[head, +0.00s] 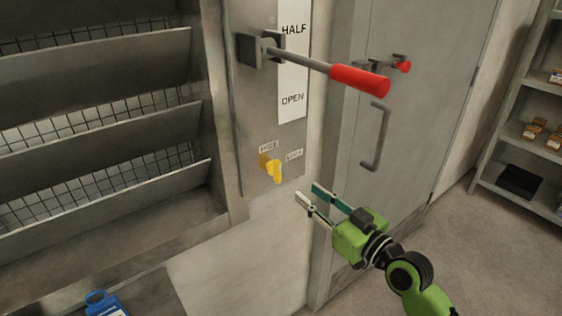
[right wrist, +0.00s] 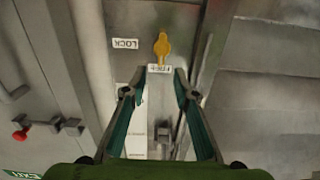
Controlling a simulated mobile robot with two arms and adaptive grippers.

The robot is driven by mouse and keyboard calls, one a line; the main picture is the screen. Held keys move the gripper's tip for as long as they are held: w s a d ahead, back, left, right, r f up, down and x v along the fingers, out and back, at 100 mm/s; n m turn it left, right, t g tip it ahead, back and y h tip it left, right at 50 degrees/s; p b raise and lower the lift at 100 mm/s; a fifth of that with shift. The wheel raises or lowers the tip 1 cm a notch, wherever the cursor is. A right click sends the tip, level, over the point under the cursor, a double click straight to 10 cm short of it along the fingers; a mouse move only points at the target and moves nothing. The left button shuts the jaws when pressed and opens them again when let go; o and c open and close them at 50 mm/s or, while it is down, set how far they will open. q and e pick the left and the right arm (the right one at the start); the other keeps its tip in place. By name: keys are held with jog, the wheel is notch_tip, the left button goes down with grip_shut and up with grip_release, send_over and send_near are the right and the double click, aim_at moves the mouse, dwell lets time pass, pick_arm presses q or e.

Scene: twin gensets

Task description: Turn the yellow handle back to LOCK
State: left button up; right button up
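The yellow handle (head: 272,168) is on the grey metal panel, below the OPEN label. A LOCK label (head: 294,155) is to its upper right and another small label (head: 267,146) is above it. The handle's grip slants down and slightly right, not toward LOCK. My right gripper (head: 308,191) is open and empty, to the lower right of the handle and apart from it. In the right wrist view, which is upside down, the yellow handle (right wrist: 162,45) shows beyond the open fingertips, with LOCK (right wrist: 125,43) to its left. My left gripper is not in view.
A lever with a red grip (head: 360,80) sticks out above the handle, beside the HALF and OPEN marks. A grey door with a pull handle (head: 378,140) is to the right. A louvred vent (head: 95,130) is at left. A blue object (head: 104,302) is at lower left.

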aim_at(280, 171)
jog(key=p+x, duration=0.1)
jog(key=x, duration=1.2)
jog(key=shift+w+a+r, duration=0.1)
jog(key=shift+a, duration=0.15)
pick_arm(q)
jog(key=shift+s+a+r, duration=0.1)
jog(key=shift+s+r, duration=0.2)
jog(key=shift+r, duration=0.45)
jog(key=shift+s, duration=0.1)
pick_arm(e)
grip_shut()
